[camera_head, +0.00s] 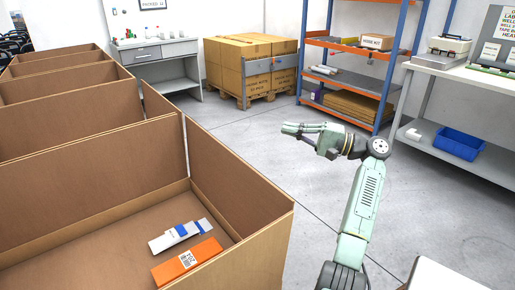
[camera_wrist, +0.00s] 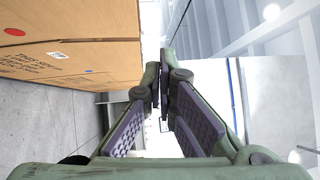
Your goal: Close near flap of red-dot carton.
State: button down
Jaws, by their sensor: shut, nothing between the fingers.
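In the wrist view a brown carton (camera_wrist: 75,22) with a red dot, dark print and a small white label fills the upper left. A red dot (camera_wrist: 14,31) shows near its left edge. My gripper (camera_wrist: 162,78) is shut and empty, with its padded fingers together to the right of this carton and apart from it. In the head view my gripper (camera_head: 285,128) is in the air over open floor, pointing left. No red dot shows in the head view, so I cannot tell which carton there matches. The near flap cannot be made out.
A large open-topped brown box (camera_head: 232,180) at lower left holds an orange box (camera_head: 187,262) and a white-and-blue item (camera_head: 180,234). Cartons on a pallet (camera_head: 240,66) stand behind. A shelf rack (camera_head: 350,50) and a bench (camera_head: 450,72) stand at the right. Floor between is clear.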

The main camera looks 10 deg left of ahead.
notch_tip(320, 180, down, 3)
jog(key=s+a+n+g+h, duration=0.1)
jog(key=s+g, duration=0.1)
jog(key=g, duration=0.1)
jog(key=p, duration=0.2)
send_near(217, 142)
jog(key=w+a, duration=0.3)
jog(key=s+a, duration=0.1)
jog(key=s+a+p, duration=0.1)
jog(key=shift+s+f, duration=0.1)
jog(key=shift+s, duration=0.25)
jog(key=shift+a, duration=0.1)
